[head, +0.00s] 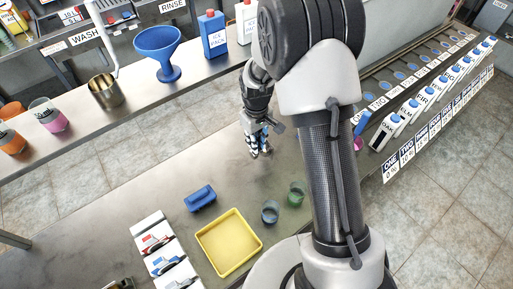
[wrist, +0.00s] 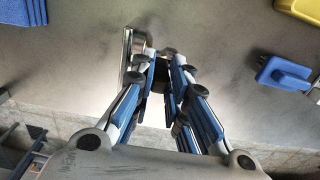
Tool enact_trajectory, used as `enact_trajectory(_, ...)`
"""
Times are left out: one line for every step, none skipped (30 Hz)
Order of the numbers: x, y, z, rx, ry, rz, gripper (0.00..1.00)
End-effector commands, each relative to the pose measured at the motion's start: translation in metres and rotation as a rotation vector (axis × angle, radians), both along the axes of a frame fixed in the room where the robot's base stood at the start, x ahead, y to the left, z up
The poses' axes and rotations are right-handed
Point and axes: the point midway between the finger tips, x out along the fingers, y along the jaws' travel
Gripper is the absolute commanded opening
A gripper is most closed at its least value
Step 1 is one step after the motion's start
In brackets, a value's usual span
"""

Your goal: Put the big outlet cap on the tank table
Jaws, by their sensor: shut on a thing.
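My gripper (head: 261,149) hangs over the steel table (head: 330,190), pointing down, left of my arm link. In the wrist view its fingers (wrist: 163,62) are closed around a round grey metal piece (wrist: 137,42), which looks like the big outlet cap. The piece shows mostly edge-on at the left fingertip, and the fingers hide part of it. In the head view it is too small and covered to make out. I cannot tell whether it touches the table top. No label shows which surface is the tank table.
A blue block (head: 200,198), a yellow tray (head: 229,242), a grey-blue cup (head: 270,211) and a green cup (head: 296,194) stand nearer. Labelled white dispensers (head: 425,97) line the right.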

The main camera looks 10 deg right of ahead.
Motion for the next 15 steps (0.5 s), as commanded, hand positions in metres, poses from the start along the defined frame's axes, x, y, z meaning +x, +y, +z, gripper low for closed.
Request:
enact_trajectory(0.0,0.0,-0.009,0.0,0.001,0.0,0.0)
enact_trajectory(-0.001,0.0,-0.015,0.0,0.002,0.0,0.0)
enact_trajectory(-0.001,0.0,-0.021,0.0,0.003,0.0,0.0)
enact_trajectory(-0.001,0.0,-0.026,0.0,0.002,0.0,0.0)
enact_trajectory(0.0,0.0,-0.029,0.0,0.001,0.0,0.0)
enact_trajectory(0.0,0.0,-0.032,0.0,0.001,0.0,0.0)
enact_trajectory(0.0,0.0,-0.034,0.0,0.001,0.0,0.0)
enact_trajectory(0.0,0.0,-0.034,0.0,0.0,0.0,0.0)
enact_trajectory(0.0,0.0,-0.033,0.0,0.0,0.0,0.0)
enact_trajectory(0.0,0.0,-0.032,0.0,-0.001,0.0,0.0)
enact_trajectory(0.0,0.0,-0.032,0.0,-0.001,0.0,0.0)
enact_trajectory(0.0,0.0,-0.032,0.0,-0.001,0.0,0.0)
enact_trajectory(0.0,0.0,-0.032,0.0,0.0,0.0,0.0)
enact_trajectory(0.0,0.0,-0.032,0.0,0.0,0.0,0.0)
enact_trajectory(0.0,0.0,-0.033,0.0,0.0,0.0,0.0)
